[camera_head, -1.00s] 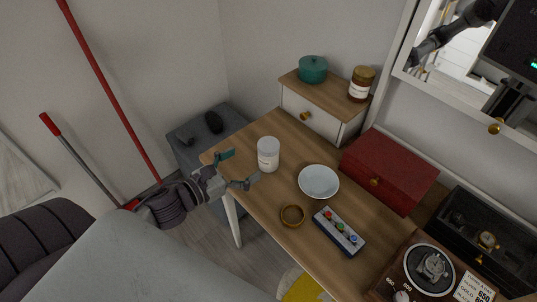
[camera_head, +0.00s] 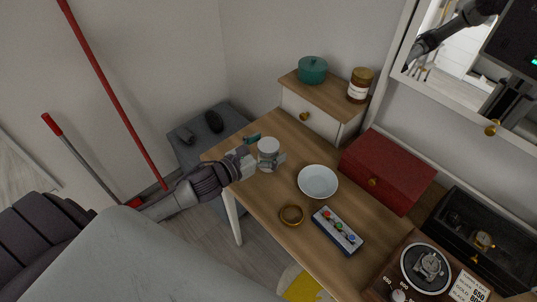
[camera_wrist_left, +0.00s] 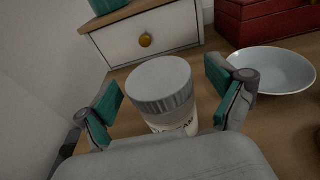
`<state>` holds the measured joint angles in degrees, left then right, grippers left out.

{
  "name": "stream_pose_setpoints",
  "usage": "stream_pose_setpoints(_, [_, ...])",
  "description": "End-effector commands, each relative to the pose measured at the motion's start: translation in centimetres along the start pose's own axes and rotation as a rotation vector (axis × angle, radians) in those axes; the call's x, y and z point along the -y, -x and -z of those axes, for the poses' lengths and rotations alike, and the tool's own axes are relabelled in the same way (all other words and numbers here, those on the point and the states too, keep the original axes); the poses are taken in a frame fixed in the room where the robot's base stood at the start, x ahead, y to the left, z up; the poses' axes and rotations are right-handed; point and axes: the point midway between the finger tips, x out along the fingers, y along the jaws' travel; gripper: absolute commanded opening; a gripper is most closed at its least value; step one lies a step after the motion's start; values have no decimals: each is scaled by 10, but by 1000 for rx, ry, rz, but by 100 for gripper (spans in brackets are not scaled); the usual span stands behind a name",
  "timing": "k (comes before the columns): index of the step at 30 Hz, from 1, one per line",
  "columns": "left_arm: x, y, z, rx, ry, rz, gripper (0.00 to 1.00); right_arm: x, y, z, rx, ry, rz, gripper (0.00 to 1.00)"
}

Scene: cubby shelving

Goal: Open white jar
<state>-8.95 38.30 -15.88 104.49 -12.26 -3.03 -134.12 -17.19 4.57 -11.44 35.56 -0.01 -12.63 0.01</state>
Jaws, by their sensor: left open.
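The white jar (camera_head: 268,148) stands upright on the wooden table, at its far left part. In the left wrist view the jar (camera_wrist_left: 162,88) shows a round grey-white lid with a ridged edge, seated on top, and a label below. My left gripper (camera_head: 265,152) is open, with its teal-padded fingers on either side of the jar. In the wrist view there is a gap between the jar and each finger. The lower part of the jar is hidden by my gripper. My right gripper is not seen directly.
A white bowl (camera_head: 318,182) stands just right of the jar. A brown ring (camera_head: 291,215), a button box (camera_head: 337,231) and a red box (camera_head: 388,170) lie farther right. A small drawer unit (camera_head: 321,107) with a green pot (camera_head: 312,70) and a brown jar (camera_head: 360,85) stands behind.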

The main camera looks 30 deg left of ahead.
Motion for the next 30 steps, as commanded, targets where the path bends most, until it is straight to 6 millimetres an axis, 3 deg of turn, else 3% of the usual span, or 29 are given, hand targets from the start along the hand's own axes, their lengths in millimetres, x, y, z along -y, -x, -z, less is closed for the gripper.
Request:
stream_pose_setpoints(5, [0,0,0,0,0,0,92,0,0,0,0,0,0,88])
stream_pose_setpoints(19, [0,0,0,0,0,0,14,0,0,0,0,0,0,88])
stream_pose_setpoints(30, [0,1,-7,3,-2,1,14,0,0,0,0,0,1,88])
